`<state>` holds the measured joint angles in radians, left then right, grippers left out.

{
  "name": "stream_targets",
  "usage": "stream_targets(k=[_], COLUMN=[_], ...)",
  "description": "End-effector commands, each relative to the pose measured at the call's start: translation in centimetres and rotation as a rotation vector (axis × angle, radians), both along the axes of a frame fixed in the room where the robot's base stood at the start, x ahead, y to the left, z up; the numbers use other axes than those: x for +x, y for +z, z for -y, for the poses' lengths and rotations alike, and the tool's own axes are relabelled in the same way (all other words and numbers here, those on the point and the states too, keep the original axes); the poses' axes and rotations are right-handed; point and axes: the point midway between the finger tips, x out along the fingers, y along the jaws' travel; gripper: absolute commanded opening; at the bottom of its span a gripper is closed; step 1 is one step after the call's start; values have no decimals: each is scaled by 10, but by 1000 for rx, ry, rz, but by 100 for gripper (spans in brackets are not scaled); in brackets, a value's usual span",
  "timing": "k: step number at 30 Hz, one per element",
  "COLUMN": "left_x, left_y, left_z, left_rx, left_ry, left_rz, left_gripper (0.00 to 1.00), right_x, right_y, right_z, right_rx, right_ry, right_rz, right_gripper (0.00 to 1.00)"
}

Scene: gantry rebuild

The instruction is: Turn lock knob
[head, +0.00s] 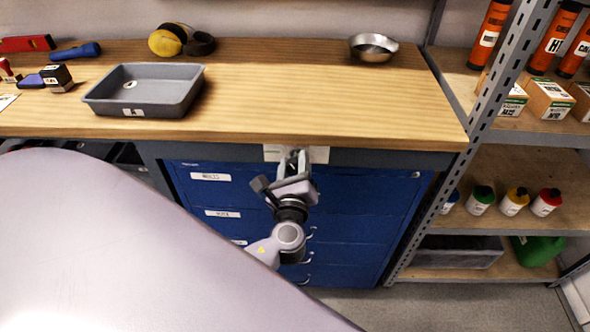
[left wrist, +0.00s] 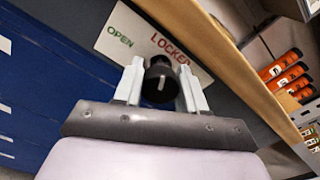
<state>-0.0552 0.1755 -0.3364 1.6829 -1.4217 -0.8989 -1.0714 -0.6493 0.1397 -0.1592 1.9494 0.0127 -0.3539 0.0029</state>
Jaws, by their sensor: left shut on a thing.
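The black lock knob (left wrist: 160,82) sits between the two fingers of my left gripper (left wrist: 160,88) in the left wrist view. The gripper is shut on it. A pale line on the knob's face runs roughly up and down in that picture. Behind the knob is a white plate (left wrist: 122,40) with OPEN in green on the left and LOCKED in red on the right. In the head view my left gripper (head: 293,160) is at the bench's front edge, in front of the plate (head: 318,154); the knob is hidden there. My right gripper is not in view.
Blue drawers (head: 360,215) with handles are below the wooden bench top (head: 330,100). A grey tray (head: 145,88) and a metal bowl (head: 372,47) stand on the bench. A metal shelf post (head: 475,125) rises at the right, beside shelves of bottles and boxes.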

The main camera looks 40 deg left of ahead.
Motion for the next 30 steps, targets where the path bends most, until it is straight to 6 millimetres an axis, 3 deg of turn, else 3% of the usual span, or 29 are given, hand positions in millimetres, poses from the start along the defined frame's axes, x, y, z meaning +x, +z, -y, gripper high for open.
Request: stream_targets(k=[16,30], left_x=[-1,-1], left_y=[-4,-4], left_z=[-3,-4], left_rx=[-445,-778], left_ry=[4,5], left_rz=[279,484], left_gripper=[10,10], right_x=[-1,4], right_y=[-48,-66], right_z=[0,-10], right_rx=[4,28], right_ry=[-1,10], right_rz=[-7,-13], right_gripper=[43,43])
